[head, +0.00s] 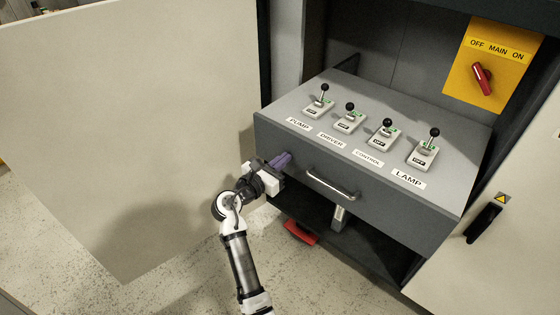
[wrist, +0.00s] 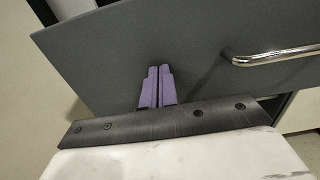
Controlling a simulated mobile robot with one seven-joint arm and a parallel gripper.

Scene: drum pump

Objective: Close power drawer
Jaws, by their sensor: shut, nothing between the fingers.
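The grey power drawer (head: 350,184) is pulled out of the cabinet. Its top carries several toggle switches labelled PUMP, DRIVER, CONTROL and LAMP. A metal bar handle (head: 331,186) is on its front face and also shows at the right of the wrist view (wrist: 275,57). My gripper (head: 284,159) has purple fingers, shut and empty. It is at the left part of the drawer front, left of the handle. In the wrist view the fingertips (wrist: 159,70) point at the grey front panel (wrist: 180,40); I cannot tell whether they touch it.
A large open cabinet door (head: 120,130) stands at the left. Another door (head: 510,240) with a black handle is at the right. A yellow main switch panel (head: 493,62) with a red knob is inside the cabinet. A red object (head: 300,232) lies below the drawer.

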